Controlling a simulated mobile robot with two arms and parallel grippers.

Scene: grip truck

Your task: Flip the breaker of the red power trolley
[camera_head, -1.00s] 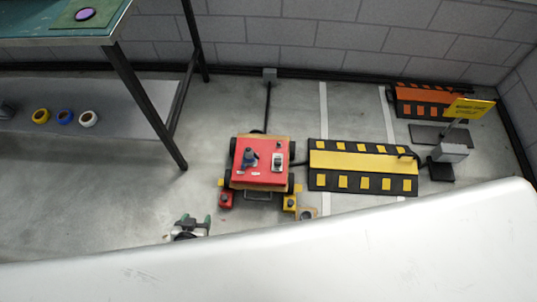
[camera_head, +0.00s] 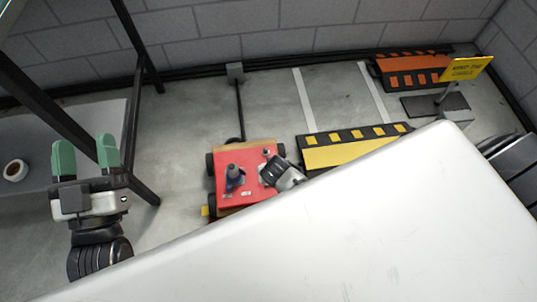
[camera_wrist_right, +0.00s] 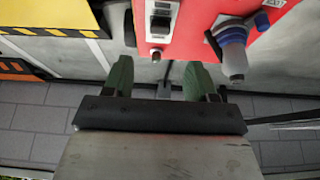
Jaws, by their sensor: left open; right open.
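The red power trolley (camera_head: 256,191) stands on the floor in the middle of the head view, its red top facing up. A blue plug (camera_head: 233,178) stands on its top. In the right wrist view the red panel (camera_wrist_right: 205,12) carries a switch plate (camera_wrist_right: 161,20), likely the breaker, with a black knob (camera_wrist_right: 155,55) below it and the blue plug (camera_wrist_right: 234,45) to the right. My right gripper (camera_wrist_right: 158,78) is open and empty, its fingers pointing at the panel near the knob; contact cannot be told. In the head view it covers the switch plate. My left gripper (camera_head: 86,152) is open and empty at the left.
A yellow-black cable ramp (camera_head: 350,150) lies right of the trolley. An orange ramp (camera_head: 412,72) and a yellow sign (camera_head: 465,68) stand behind it. A dark-legged table and a low shelf with a tape roll (camera_head: 15,170) are at the left. My white body hides the lower right.

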